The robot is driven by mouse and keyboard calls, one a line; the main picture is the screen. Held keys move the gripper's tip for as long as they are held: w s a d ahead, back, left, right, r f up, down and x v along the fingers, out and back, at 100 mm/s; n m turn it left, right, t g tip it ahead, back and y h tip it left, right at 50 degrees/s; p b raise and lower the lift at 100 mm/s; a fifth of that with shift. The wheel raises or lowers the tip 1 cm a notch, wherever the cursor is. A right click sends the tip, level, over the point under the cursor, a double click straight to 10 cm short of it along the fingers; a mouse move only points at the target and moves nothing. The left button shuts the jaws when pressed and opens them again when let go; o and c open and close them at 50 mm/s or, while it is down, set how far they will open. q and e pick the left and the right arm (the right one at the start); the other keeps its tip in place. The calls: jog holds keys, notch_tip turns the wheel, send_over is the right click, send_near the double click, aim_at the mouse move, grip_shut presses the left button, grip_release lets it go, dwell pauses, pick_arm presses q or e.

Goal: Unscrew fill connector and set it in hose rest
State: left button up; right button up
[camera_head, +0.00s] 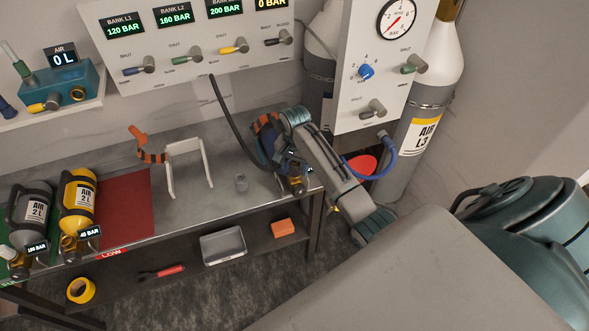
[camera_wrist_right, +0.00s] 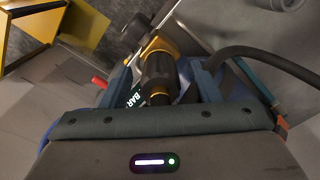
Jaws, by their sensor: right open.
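The fill connector (camera_wrist_right: 158,78), black with brass-coloured rings, shows in the right wrist view beside a brass valve with a dark knob (camera_wrist_right: 134,25). My right gripper (camera_wrist_right: 166,82) is open, with its blue fingers on either side of the connector; contact cannot be told. In the head view the right gripper (camera_head: 288,168) is at the right end of the bench and hides most of the connector. The black fill hose (camera_head: 229,118) hangs from the panel down to the gripper. A white two-legged bracket (camera_head: 205,160), possibly the hose rest, stands empty on the bench. My left gripper is out of view.
The fill panel (camera_head: 200,60) rises behind the bench. Yellow (camera_head: 77,200) and dark (camera_head: 28,216) cylinders lie at the left. A grey tray (camera_head: 222,246) sits below.

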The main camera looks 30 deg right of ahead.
jog(key=shift+c, duration=0.3)
jog(key=c, duration=1)
jog(key=n, duration=0.6)
jog(key=shift+c, duration=0.2)
jog(key=n, duration=1)
jog(key=shift+n, duration=0.3)
jog(key=n, duration=0.5)
jog(key=o, duration=1.1)
